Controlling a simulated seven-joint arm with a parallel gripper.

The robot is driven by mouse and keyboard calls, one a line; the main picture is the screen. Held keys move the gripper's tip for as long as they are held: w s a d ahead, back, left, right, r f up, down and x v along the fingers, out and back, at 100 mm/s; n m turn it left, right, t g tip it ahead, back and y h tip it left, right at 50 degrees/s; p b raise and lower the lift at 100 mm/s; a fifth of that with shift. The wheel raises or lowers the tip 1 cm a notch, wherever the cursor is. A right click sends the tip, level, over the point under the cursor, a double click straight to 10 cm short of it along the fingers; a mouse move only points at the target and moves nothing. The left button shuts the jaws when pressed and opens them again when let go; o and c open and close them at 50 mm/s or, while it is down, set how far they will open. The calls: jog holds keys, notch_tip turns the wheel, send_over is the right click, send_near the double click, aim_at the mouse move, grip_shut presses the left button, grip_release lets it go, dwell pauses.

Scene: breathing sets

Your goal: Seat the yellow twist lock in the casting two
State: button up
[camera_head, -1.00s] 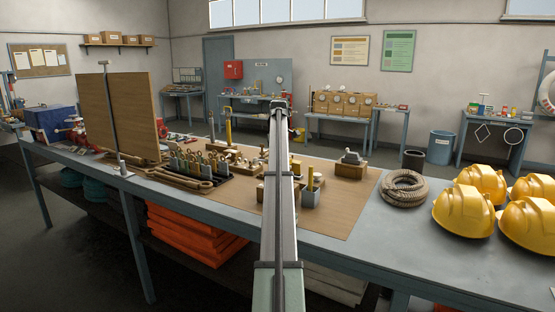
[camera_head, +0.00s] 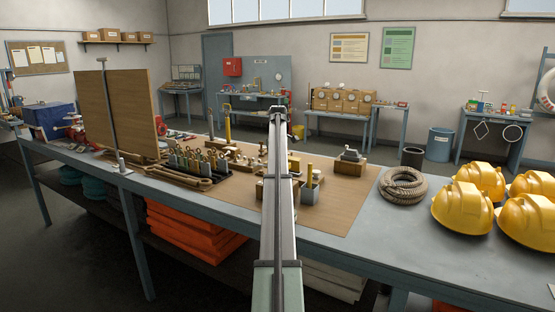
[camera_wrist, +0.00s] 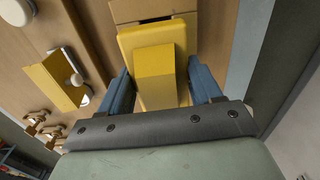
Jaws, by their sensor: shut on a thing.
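In the wrist view my gripper (camera_wrist: 155,95) has its two blue fingers shut on the yellow twist lock (camera_wrist: 155,75), a blocky yellow piece with a wider plate at its far end. A tan block with a dark slot (camera_wrist: 153,12) shows just beyond the yellow piece at the top edge. I cannot tell whether the two touch, or whether this block is casting two. In the head view my arm hides the gripper and the held piece.
A yellow bent plate (camera_wrist: 55,80) and white knobs lie left in the wrist view. On the bench, a grey cup (camera_head: 310,193) holds a yellow post, right of my arm. A rope coil (camera_head: 403,185) and yellow helmets (camera_head: 462,207) stand right. The brown mat's (camera_head: 335,215) front right is bare.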

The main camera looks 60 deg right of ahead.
jog(key=shift+f, duration=1.25)
jog(key=shift+f, duration=2.1)
dwell(1.0)
jog(key=o, duration=1.6)
jog(key=shift+f, duration=0.1)
notch_tip(320, 180, up, 14)
jog(key=shift+r, duration=0.1)
